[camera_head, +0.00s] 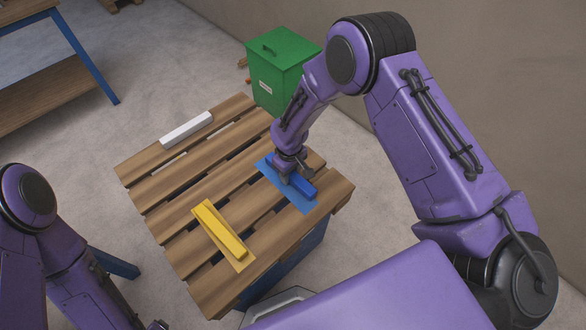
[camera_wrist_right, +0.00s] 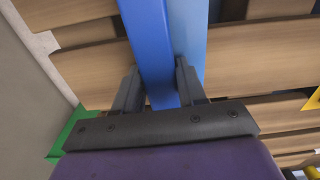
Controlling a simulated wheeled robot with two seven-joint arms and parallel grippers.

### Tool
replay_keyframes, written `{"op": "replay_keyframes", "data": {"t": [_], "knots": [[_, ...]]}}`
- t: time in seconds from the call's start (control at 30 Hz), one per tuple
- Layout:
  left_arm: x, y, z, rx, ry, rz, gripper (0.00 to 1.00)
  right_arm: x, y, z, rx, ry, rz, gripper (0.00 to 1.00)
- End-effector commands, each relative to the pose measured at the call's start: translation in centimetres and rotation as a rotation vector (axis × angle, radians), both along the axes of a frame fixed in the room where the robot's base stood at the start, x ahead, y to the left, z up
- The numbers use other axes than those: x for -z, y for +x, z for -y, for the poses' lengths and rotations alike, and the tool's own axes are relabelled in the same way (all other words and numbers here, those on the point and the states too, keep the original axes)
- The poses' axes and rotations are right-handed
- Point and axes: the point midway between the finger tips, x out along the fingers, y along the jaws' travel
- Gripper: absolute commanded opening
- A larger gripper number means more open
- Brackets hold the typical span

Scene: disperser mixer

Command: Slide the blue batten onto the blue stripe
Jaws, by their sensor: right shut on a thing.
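The blue batten (camera_head: 303,186) lies on the slatted pallet top, near its right side. The lighter blue stripe (camera_head: 298,203) is painted beneath and beside it. My right gripper (camera_head: 288,177) is shut on the batten from above. In the right wrist view, the batten (camera_wrist_right: 148,40) runs between the two fingers (camera_wrist_right: 160,88). The stripe (camera_wrist_right: 188,35) shows along the batten's right side there, so the batten covers only part of it. My left arm shows at the lower left of the head view; its gripper is out of frame.
A yellow batten (camera_head: 219,229) lies on a yellow stripe (camera_head: 243,264) at the front. A white batten (camera_head: 187,130) lies at the pallet's far left edge, with a white stripe (camera_head: 172,160) beside it. A green bin (camera_head: 283,72) stands behind the pallet. A workbench (camera_head: 40,85) is at upper left.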

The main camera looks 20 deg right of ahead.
Motion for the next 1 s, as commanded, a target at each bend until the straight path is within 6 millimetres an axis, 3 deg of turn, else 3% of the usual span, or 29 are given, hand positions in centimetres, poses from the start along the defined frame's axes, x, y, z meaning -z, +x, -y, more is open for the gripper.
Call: {"op": "replay_keyframes", "data": {"t": [0.4, 0.73, 0.77, 0.83, 1.0], "knots": [[-0.5, 0.0, 0.0, 0.000, 0.000, 0.000, 0.70, -0.1, -0.7, -1.9, -0.001, 0.000, 0.001, 0.06], [-0.6, 0.0, 0.0, 0.000, 0.000, 0.000, 0.70, 0.0, -0.8, -2.2, 0.000, 0.000, 0.001, 0.06], [-0.6, 0.0, 0.0, 0.000, 0.000, 0.000, 0.70, 0.0, -0.8, -2.2, 0.000, 0.000, 0.001, 0.47], [-0.6, 0.0, 0.0, 0.000, 0.000, 0.000, 0.70, 0.0, -0.8, -2.2, 0.000, 0.000, 0.001, 0.70], [-0.6, 0.0, 0.0, 0.000, 0.000, 0.000, 0.70, 0.0, -0.8, -2.2, 0.000, 0.000, 0.001, 0.70]]}}
